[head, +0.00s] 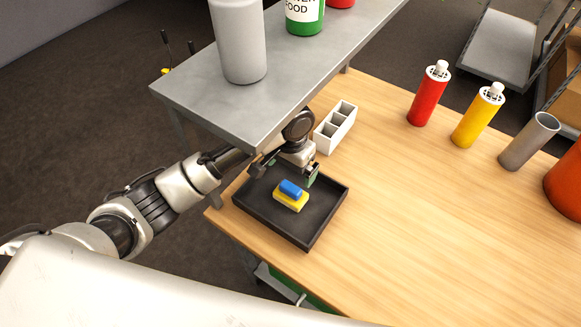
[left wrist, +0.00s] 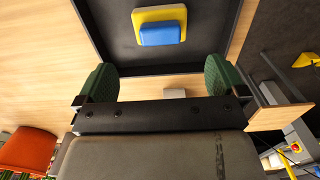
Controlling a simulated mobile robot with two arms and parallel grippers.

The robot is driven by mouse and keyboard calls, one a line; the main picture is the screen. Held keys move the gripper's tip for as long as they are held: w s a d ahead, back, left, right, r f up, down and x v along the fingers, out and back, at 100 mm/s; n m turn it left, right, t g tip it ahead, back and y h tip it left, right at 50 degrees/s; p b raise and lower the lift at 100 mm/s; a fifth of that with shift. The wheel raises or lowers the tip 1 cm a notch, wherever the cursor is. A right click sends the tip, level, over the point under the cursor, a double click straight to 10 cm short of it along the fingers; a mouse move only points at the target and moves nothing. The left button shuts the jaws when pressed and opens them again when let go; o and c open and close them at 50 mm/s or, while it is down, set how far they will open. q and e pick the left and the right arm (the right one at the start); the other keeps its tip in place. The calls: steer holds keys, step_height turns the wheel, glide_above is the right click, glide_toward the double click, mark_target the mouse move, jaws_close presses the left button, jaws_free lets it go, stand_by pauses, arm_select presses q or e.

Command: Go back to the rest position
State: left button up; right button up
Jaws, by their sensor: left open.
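My left gripper (head: 285,173) is over the back left part of a black tray (head: 318,228) on the wooden table. In the left wrist view its two green finger pads (left wrist: 160,82) are wide apart with nothing between them. A yellow block (head: 291,203) lies in the tray, with a smaller blue block (head: 291,188) on top of it. In the left wrist view the blue block (left wrist: 163,34) and yellow block (left wrist: 158,14) are beyond the fingertips, apart from them. My right gripper is not in view.
A grey shelf (head: 190,88) stands close above my left arm, with a grey bottle (head: 240,45) and a green can (head: 304,14) on it. A white divided box (head: 335,127) stands behind the tray. Red (head: 429,95) and yellow (head: 477,117) bottles stand farther right. The table's middle is clear.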

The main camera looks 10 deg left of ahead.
arm_select(q)
steer(key=s+d+f+t+h, duration=0.1)
steer(key=s+f+h, duration=0.25)
steer(key=s, duration=0.65)
steer(key=s+a+n+t+y, duration=0.2)
steer(key=s+a+t+y, duration=0.1)
steer(key=s+a, duration=1)
step_height(320, 180, down, 26)
steer(key=s+d+g, duration=0.1)
steer(key=s+g, duration=0.1)
steer(key=s+a+f+g, duration=0.1)
steer(key=s+a+f, duration=0.1)
steer(key=s+f, duration=1.3)
steer(key=shift+a+f, duration=0.15)
steer(key=shift+a, duration=0.1)
